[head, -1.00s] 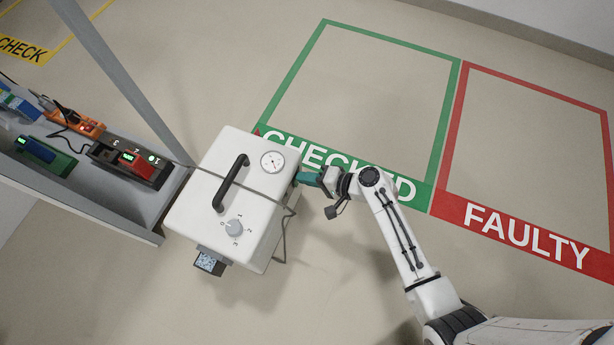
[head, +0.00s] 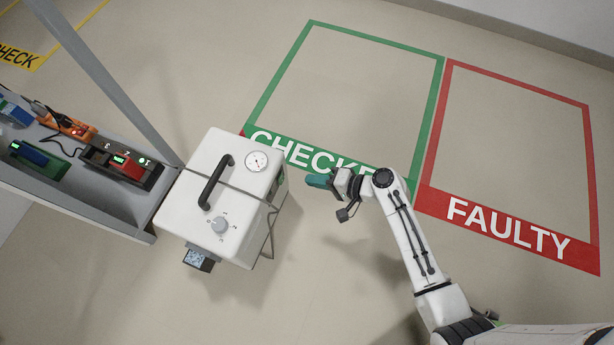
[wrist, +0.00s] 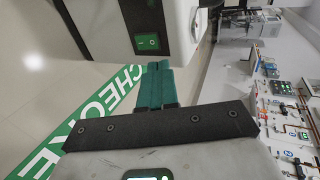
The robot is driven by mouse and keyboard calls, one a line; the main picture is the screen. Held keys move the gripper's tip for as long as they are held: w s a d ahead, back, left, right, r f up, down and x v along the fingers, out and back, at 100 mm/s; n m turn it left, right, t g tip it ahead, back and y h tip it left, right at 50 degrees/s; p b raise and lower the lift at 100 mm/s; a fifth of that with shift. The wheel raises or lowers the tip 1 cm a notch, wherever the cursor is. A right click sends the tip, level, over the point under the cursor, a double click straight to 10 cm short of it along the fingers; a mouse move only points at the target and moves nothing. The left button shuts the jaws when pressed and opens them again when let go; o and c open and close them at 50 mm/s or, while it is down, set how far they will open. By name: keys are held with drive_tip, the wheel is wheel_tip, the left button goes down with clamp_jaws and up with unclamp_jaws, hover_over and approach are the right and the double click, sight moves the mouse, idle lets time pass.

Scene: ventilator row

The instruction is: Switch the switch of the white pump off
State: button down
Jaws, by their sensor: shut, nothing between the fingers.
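The white pump (head: 190,215) is a box with a black handle, a round gauge and a grey knob on top. In the wrist view the panel (wrist: 140,15) holds a small green switch (wrist: 147,42) with pale marks. Its rocker position is too small to tell for sure. My gripper, with teal fingers, is shut and empty. It is apart from the pump, with a gap of floor between in the head view. In the wrist view the fingertips (wrist: 156,66) appear just below the switch.
A grey shelf (head: 95,218) with several small devices and a post stands left of the pump. Green CHECKED (head: 350,40) and red FAULTY (head: 510,228) floor zones lie empty at the back and right. A cable hangs on the pump's right side.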

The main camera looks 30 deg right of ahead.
drive_tip(key=s+d+r, duration=0.1)
drive_tip(key=s+d+r+p, duration=0.1)
drive_tip(key=s+r, duration=0.1)
drive_tip(key=shift+s+d+r+p, duration=0.15)
drive_tip(key=shift+d+p, duration=0.05)
drive_tip(key=shift+p, duration=0.1)
idle(0.5)
drive_tip(key=s+d+r+n+g+h, duration=0.2)
drive_tip(key=s+r+n+g+h, duration=0.25)
drive_tip(key=s, duration=0.45)
drive_tip(key=s+d+r+n+g+h, duration=0.2)
drive_tip(key=s+r+n+g+h, duration=0.1)
drive_tip(key=s+r+n+g, duration=0.4)
wheel_tip(320, 180, up, 28)
drive_tip(key=s+m+t+p, duration=0.1)
drive_tip(key=t+p, duration=0.1)
drive_tip(key=p, duration=2.8)
drive_tip(key=shift+s+a, duration=0.1)
drive_tip(key=shift+a, duration=0.1)
